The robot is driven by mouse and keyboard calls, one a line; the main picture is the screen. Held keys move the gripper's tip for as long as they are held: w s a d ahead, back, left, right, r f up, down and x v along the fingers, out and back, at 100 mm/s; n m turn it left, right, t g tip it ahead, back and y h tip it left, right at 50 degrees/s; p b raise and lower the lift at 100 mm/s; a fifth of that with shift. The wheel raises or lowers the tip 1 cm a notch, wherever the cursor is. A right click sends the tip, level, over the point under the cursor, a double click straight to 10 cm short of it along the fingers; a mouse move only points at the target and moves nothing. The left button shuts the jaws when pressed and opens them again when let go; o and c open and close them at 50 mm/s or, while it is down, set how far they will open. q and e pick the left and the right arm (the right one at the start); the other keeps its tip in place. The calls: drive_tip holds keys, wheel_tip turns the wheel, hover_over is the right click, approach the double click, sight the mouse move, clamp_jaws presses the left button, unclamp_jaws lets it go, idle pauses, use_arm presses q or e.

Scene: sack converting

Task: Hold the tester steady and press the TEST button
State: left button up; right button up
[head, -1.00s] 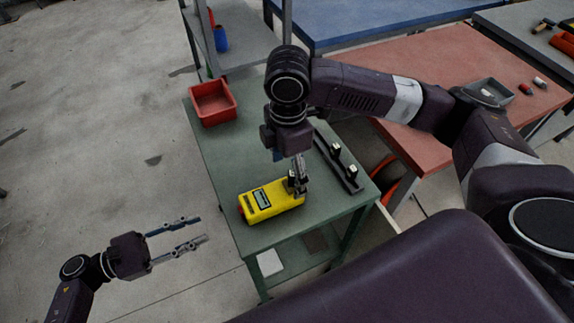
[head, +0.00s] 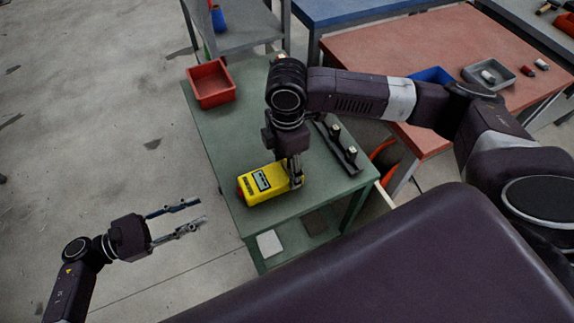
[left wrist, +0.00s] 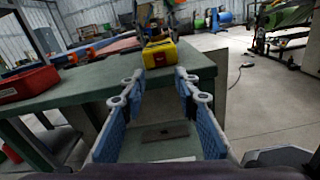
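The yellow tester (head: 262,183) lies on the green table (head: 225,150) near its front edge, screen up. It also shows in the left wrist view (left wrist: 158,56), its end with a red patch facing that camera. My right gripper (head: 295,180) points down at the tester's right end. Its fingers overlap that end, and I cannot tell whether they grip it. The TEST button cannot be made out. My left gripper (head: 190,215) is open and empty, beyond the table's left edge and apart from the tester. Its fingers also frame the left wrist view (left wrist: 160,90).
A red bin (head: 211,84) stands at the table's far left. A black rack (head: 338,150) with small upright pieces is right of the tester. A red-topped table (head: 400,50) with trays stands beyond. Floor left of the green table is clear.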

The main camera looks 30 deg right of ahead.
drive_tip(key=c, duration=0.7)
use_arm(q)
clamp_jaws()
use_arm(e)
drive_tip(key=shift+c, duration=0.5)
idle(0.3)
